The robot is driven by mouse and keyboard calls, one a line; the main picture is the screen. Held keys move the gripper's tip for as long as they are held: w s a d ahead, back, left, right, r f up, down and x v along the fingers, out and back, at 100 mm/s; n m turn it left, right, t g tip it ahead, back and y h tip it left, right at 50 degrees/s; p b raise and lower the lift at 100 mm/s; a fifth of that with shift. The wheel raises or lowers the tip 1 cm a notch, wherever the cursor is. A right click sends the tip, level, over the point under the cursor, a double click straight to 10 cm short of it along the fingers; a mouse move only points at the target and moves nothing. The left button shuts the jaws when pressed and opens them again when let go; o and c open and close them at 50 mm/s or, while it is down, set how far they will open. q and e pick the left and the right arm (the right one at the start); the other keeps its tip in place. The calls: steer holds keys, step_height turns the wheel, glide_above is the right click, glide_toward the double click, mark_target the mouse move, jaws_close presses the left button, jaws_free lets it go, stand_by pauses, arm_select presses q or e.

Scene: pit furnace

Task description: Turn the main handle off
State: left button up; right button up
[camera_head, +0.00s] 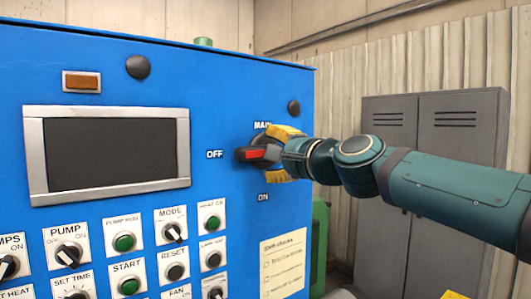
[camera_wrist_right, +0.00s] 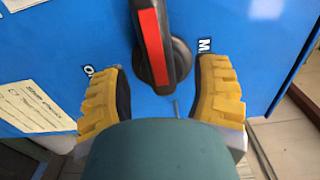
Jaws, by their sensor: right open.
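The main handle (camera_head: 252,154) is a black rotary lever with a red stripe on the blue control panel (camera_head: 226,90). It lies level, its end pointing left toward the OFF label (camera_head: 214,154). The MAIN label (camera_head: 263,125) is above it and the ON label (camera_head: 263,197) below. My right gripper (camera_head: 278,154) is open at the handle's right end, one yellow finger above and one below. In the right wrist view, the handle (camera_wrist_right: 152,38) shows ahead of and between the open fingers (camera_wrist_right: 165,78), with a gap on each side. My left gripper is not in view.
A dark screen (camera_head: 110,148) is on the panel's left. Several buttons and switches, such as the pump switch (camera_head: 68,254), fill the lower panel, with a paper checklist (camera_head: 284,262) at lower right. A grey locker (camera_head: 435,115) stands behind my right arm.

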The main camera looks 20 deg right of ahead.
steer(key=v, duration=0.8)
steer(key=shift+s, duration=0.25)
steer(key=shift+d+r, duration=0.1)
